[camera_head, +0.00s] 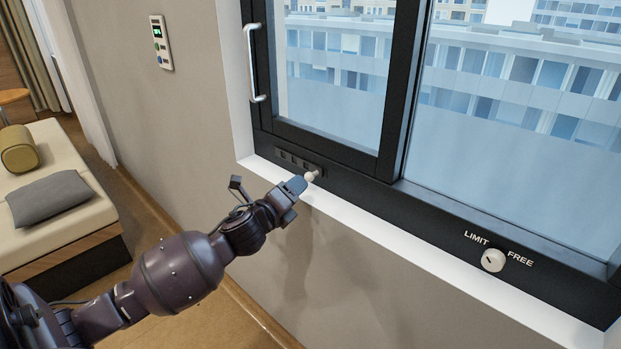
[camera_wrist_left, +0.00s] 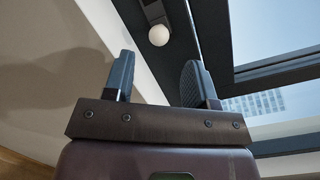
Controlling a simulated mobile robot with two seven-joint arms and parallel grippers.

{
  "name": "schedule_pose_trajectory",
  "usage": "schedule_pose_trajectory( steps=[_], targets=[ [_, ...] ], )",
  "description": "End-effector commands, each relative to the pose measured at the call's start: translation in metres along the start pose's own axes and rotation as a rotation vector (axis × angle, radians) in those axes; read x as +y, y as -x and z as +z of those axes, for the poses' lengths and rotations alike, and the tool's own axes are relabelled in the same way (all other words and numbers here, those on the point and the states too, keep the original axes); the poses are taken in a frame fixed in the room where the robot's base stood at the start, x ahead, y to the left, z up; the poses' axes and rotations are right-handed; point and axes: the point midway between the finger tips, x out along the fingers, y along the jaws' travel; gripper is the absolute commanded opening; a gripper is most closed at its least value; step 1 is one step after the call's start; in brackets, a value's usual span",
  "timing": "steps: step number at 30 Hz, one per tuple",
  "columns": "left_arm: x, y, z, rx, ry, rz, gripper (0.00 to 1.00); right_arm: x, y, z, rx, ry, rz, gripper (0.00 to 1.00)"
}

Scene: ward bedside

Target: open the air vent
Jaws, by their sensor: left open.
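The air vent (camera_head: 296,160) is a dark slotted strip low in the black window frame, in the head view. A small pale round knob (camera_head: 311,176) sits at its right end. The knob also shows in the left wrist view (camera_wrist_left: 158,35), beyond the fingers. My left gripper (camera_head: 300,184) is at the knob in the head view. In the wrist view its two fingers (camera_wrist_left: 156,80) are apart with nothing between them, and the knob lies ahead of the gap. Part of the vent's right end is close behind the gripper. My right gripper is not in view.
A white sill (camera_head: 400,244) runs below the window. A dial (camera_head: 493,260) marked LIMIT and FREE is at the lower right. A silver handle (camera_head: 254,62) is on the left sash. A wall panel (camera_head: 161,42) and a cushioned bench (camera_head: 50,196) are at left.

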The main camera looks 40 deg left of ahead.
Motion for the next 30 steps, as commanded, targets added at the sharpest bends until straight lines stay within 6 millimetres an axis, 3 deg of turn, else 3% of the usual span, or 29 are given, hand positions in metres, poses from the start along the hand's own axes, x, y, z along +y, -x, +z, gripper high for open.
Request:
schedule_pose_trajectory(
  steps=[9, 15, 28, 30],
  targets=[
    [0.003, -0.048, -0.002, 0.003, 0.0, 0.003, 0.52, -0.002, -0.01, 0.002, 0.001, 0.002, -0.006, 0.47],
    [0.002, -0.066, -0.002, 0.003, 0.001, 0.002, 0.52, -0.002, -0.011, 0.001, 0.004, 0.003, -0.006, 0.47],
    [0.0, -0.072, -0.001, 0.001, 0.001, 0.001, 0.52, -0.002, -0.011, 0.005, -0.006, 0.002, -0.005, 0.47],
    [0.0, -0.072, -0.001, 0.001, 0.001, 0.001, 0.41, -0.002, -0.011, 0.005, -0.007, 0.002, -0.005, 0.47]
  ],
)
